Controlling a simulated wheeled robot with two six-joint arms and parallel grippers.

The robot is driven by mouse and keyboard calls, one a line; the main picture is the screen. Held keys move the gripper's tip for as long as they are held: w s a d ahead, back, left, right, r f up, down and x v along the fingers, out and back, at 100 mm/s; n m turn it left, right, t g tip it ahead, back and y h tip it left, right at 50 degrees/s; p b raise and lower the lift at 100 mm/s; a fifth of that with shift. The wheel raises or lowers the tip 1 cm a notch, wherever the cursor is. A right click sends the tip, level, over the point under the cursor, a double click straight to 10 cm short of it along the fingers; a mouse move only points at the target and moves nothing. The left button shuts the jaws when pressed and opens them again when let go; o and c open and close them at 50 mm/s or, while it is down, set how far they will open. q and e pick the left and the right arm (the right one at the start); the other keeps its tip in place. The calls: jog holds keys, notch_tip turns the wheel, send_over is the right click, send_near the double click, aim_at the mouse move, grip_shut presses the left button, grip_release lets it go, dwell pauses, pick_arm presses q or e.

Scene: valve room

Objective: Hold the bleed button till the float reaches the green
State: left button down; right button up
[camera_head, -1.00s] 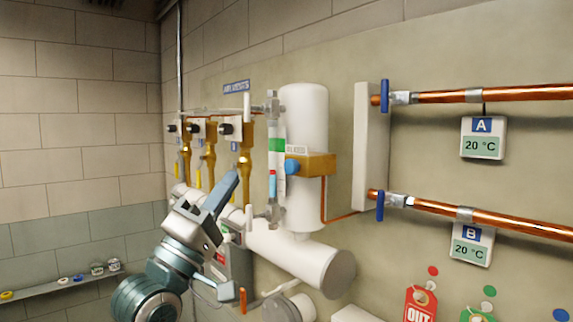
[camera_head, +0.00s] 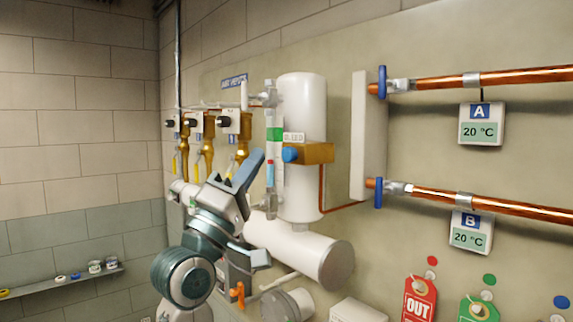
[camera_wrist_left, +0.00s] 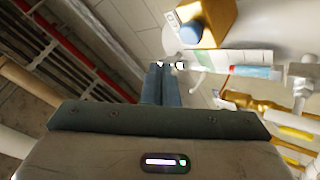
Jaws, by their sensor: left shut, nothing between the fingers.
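The blue bleed button (camera_head: 290,155) sits on the left face of a brass block (camera_head: 318,153) below the BLEED label. It also shows in the left wrist view (camera_wrist_left: 191,33), beyond the fingertips. The upright sight glass (camera_head: 270,184) stands just left of the white vessel. Its green band (camera_head: 275,136) is above the small red float (camera_head: 270,163), with blue below the float. My left gripper (camera_head: 256,158) is shut and empty, its fingers pointing up just left of the glass and button. In the wrist view its tips (camera_wrist_left: 160,67) appear apart from the button.
The white vessel (camera_head: 303,105) and a thick horizontal white pipe (camera_head: 300,252) stand behind and below. Brass air vents (camera_head: 207,150) line the wall at left. Copper pipes (camera_head: 510,78) and the A and B displays are at right. The left wall side is open.

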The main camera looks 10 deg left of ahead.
pick_arm(q)
jog(key=shift+w+d+b, duration=0.3)
jog(key=shift+w+d, duration=0.6)
jog(key=shift+w, duration=0.3)
jog(key=shift+w+d, duration=0.1)
jog(key=shift+w, duration=0.05)
dwell(1.1)
jog(key=shift+w+d, duration=0.2)
jog(key=shift+w+d, duration=0.3)
jog(key=shift+w, duration=0.1)
dwell(2.9)
jog(key=shift+s+a, duration=0.1)
dwell(0.8)
jog(key=shift+s+a, duration=0.5)
jog(key=shift+s, duration=0.1)
jog(key=shift+s+a+p, duration=0.65)
jog(key=shift+s+a, duration=0.1)
jog(key=shift+s, duration=0.25)
jog(key=shift+s+a+p, duration=0.6)
jog(key=shift+s+a, duration=0.15)
jog(key=shift+s, duration=0.25)
